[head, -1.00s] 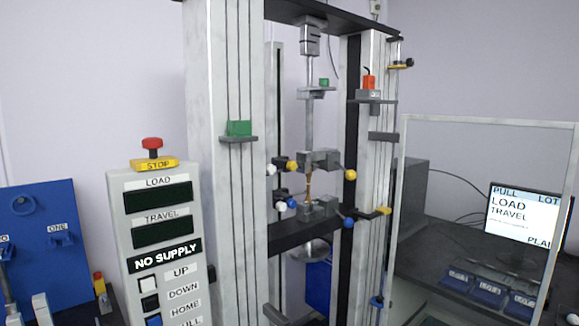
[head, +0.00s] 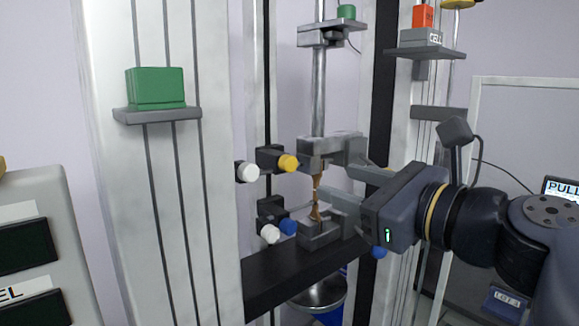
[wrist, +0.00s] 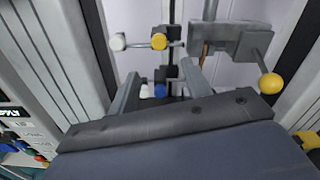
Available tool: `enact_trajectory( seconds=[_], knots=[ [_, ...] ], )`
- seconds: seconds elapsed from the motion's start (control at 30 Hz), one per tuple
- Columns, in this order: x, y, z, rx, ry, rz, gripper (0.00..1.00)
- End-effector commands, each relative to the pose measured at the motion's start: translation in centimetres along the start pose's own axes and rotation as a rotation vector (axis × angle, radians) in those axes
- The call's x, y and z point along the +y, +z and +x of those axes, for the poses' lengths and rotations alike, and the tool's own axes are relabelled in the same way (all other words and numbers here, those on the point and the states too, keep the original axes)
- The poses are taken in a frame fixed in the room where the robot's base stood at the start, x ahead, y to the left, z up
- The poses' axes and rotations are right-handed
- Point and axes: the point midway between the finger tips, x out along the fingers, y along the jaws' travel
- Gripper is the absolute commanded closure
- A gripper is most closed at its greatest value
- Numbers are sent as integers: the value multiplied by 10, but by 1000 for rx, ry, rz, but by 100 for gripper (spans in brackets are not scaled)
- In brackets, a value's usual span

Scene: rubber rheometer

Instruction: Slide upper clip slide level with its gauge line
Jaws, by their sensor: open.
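The upper clip slide (head: 268,157) is a dark block with a yellow knob and a white knob, left of the brown test strip (head: 316,197). It also shows in the wrist view, where its yellow knob (wrist: 159,41) lies beyond the fingers. The lower clip slide (head: 271,208), with blue and white knobs, sits below. A pale mark shows on the strip's narrow part, but it is too small to read clearly as a gauge line. My gripper (head: 338,186) is open, its fingers pointing left, right of the slides. In the wrist view, nothing is held between the fingers (wrist: 163,82).
The upper grip (head: 330,147) and lower grip (head: 320,235) clamp the strip, close to my fingers. A grey column (head: 170,230) with a green block (head: 155,87) stands left. The right column and a clear guard frame (head: 475,130) are near my arm.

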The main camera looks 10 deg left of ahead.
Motion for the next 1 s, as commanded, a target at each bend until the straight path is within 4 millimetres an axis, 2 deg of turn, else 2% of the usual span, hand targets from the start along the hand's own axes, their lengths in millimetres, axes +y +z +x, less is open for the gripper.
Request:
enact_trajectory(
  seconds=[0.27, 0.6, 0.8, 1.0],
  knots=[
    [0, 5, 19, -11, 4, 16, 54],
    [0, 4, 73, -7, 6, 14, 54],
    [0, 4, 98, -8, 2, 13, 54],
    [0, 4, 108, -8, 0, 12, 54]
  ],
)
